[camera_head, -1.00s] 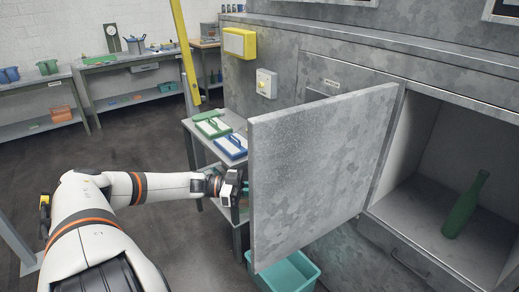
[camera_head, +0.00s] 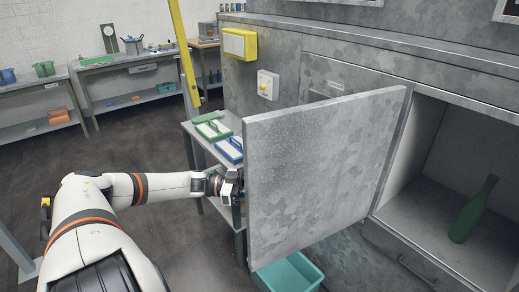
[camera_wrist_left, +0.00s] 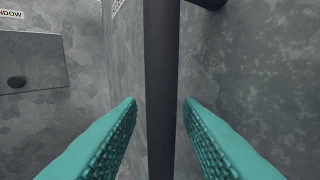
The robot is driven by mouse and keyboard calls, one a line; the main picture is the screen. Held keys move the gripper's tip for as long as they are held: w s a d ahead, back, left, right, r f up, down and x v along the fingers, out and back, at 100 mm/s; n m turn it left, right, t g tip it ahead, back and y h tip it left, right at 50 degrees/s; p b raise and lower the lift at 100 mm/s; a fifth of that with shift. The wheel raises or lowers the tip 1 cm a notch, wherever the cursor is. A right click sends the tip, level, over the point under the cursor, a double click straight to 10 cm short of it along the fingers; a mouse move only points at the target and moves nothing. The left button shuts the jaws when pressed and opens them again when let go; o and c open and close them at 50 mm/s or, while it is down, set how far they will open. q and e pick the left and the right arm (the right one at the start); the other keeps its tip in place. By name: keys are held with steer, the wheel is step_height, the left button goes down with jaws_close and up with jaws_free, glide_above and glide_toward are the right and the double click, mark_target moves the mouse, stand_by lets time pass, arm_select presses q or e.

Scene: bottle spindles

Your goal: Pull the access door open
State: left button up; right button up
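The access door (camera_head: 315,185) is a grey mottled metal panel. In the head view it stands swung well out from the cabinet, leaving the opening on the right uncovered. My left gripper (camera_head: 233,190) is at the door's left edge, partly hidden behind the panel. In the left wrist view, the teal fingers (camera_wrist_left: 160,105) are apart on either side of a dark upright bar handle (camera_wrist_left: 161,70), with narrow gaps beside it. The handle is hidden in the head view. My right gripper is not in view.
A teal bin (camera_head: 290,272) sits below the door. Floor (camera_head: 130,150) is clear around my left arm.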

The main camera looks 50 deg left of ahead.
arm_select(q)
steer(key=v, duration=1.2)
stand_by(0.4)
steer(key=s+d+f+n+y, duration=0.1)
steer(key=s+f+n+y, duration=0.2)
steer(key=f, duration=0.9)
steer(key=s+d+f+n+y, duration=0.15)
steer(key=s+f+y, duration=0.35)
steer(key=f, duration=0.7)
steer(key=s+f+n+y, duration=0.25)
steer(key=f+y, duration=0.25)
steer(key=f, duration=0.7)
steer(key=s+d+f+n+g+y, duration=0.1)
steer(key=s+d+f+g, duration=0.25)
steer(key=d+f, duration=0.3)
steer(key=s+d+f+g, duration=0.2)
steer(key=s+d+f, duration=0.3)
steer(key=f, duration=0.2)
steer(key=s+d+f+g, duration=0.2)
steer(key=s+d, duration=0.3)
steer(key=d, duration=0.4)
steer(key=s+d+f+m+g, duration=0.1)
steer(key=s+d+f+g, duration=0.2)
steer(key=s+d, duration=0.3)
steer(key=d+f, duration=0.1)
steer(key=d, duration=0.2)
steer(key=shift+s+d+f+g+h, duration=0.35)
steer(key=shift+d+h, duration=0.05)
